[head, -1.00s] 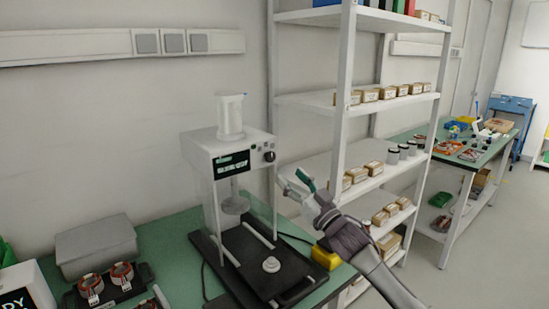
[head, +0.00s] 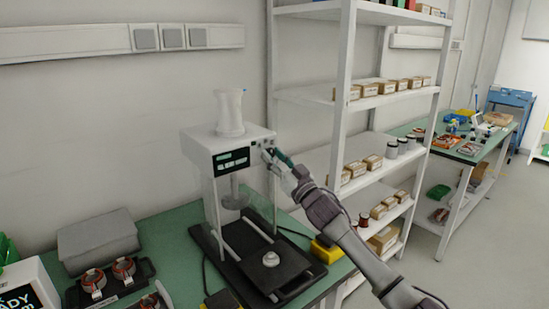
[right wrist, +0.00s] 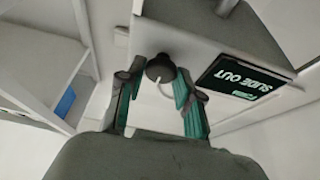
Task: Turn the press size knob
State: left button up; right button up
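The white press (head: 228,140) stands on the green bench in the head view, with a dark display (head: 231,159) on its front. The black round press size knob (right wrist: 160,68) shows in the right wrist view on the white front panel. My right gripper (head: 270,155) is at the right end of the press front and covers the knob in the head view. In the right wrist view its two fingers (right wrist: 159,88) are apart, one on each side of the knob. A small gap seems to show beside the knob; contact is unclear. My left gripper is out of view.
The display in the right wrist view (right wrist: 238,80) reads "SLIDE OUT", close to the right finger. A white shelf rack (head: 340,100) with boxes stands right of the press. A yellow block (head: 327,250) lies beside the black press base (head: 240,270). A tray with copper stators (head: 108,285) lies at left.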

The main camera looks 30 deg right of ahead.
grip_shut()
jog(key=shift+n+y, duration=0.4)
jog(key=shift+n, duration=0.2)
jog(key=n+y, duration=0.1)
jog(key=n, duration=0.1)
jog(key=n+g+y+p, duration=0.1)
jog(key=n, duration=0.2)
jog(key=shift+d+r+y, duration=0.1)
jog(key=shift+y, duration=0.2)
jog(key=shift+n+g+y+p, duration=0.35)
jog(key=shift+n+y, duration=0.2)
jog(key=shift+n, duration=1)
jog(key=shift+n+g+y+p, duration=0.25)
jog(key=shift+n+g+y, duration=0.25)
jog(key=shift+n, duration=1.05)
jog(key=shift+y, duration=0.25)
jog(key=o, duration=0.6)
grip_release()
